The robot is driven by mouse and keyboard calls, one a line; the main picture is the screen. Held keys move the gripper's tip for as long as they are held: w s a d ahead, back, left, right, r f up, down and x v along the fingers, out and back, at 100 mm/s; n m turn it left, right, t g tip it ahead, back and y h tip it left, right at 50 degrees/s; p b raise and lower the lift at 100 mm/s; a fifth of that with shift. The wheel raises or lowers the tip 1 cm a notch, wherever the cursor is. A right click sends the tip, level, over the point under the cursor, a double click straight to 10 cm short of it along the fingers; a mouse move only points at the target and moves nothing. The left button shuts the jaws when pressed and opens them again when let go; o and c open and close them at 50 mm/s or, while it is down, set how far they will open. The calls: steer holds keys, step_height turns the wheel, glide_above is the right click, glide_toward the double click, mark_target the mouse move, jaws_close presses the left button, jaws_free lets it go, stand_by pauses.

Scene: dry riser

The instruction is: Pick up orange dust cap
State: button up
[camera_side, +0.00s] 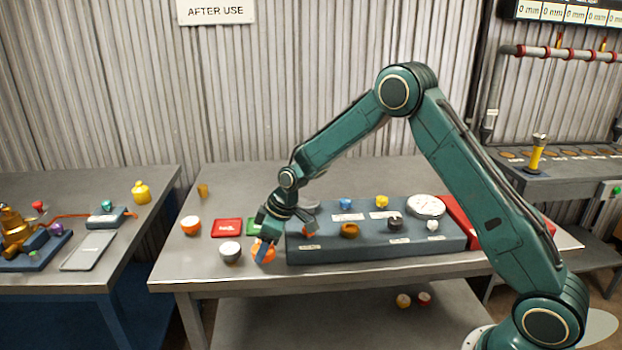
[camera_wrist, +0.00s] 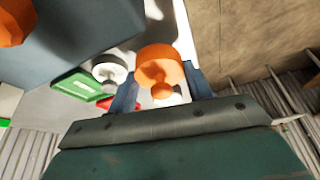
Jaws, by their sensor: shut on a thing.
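The orange dust cap (camera_wrist: 162,66) is between the two fingers of my gripper (camera_wrist: 163,88) in the wrist view. It has a round orange body with a smaller knob facing the camera. In the side view the orange cap (camera_side: 263,251) is at the front edge of the middle table, partly hidden by my gripper (camera_side: 265,252). My gripper is shut on it and points down. I cannot tell whether the cap touches the table top.
A grey-white cap (camera_side: 230,253) stands close to the left, with an orange-and-white cap (camera_side: 190,225) farther left. A red card (camera_side: 227,228) lies behind. The dark block (camera_side: 375,250) with several caps and a dial (camera_side: 426,206) stands close on the right.

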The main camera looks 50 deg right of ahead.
step_height(320, 180, up, 17)
steer(key=shift+r, duration=0.15)
stand_by(0.8)
steer(key=s+d+r, duration=0.4)
steer(key=s+d, duration=0.3)
steer(key=d, duration=0.2)
steer(key=s+d+r, duration=0.4)
steer(key=s+d, duration=0.2)
steer(key=d, duration=0.4)
step_height(320, 180, down, 16)
steer(key=shift+a+r, duration=0.15)
steer(key=shift+f, duration=2.15)
steer(key=shift+f, duration=0.6)
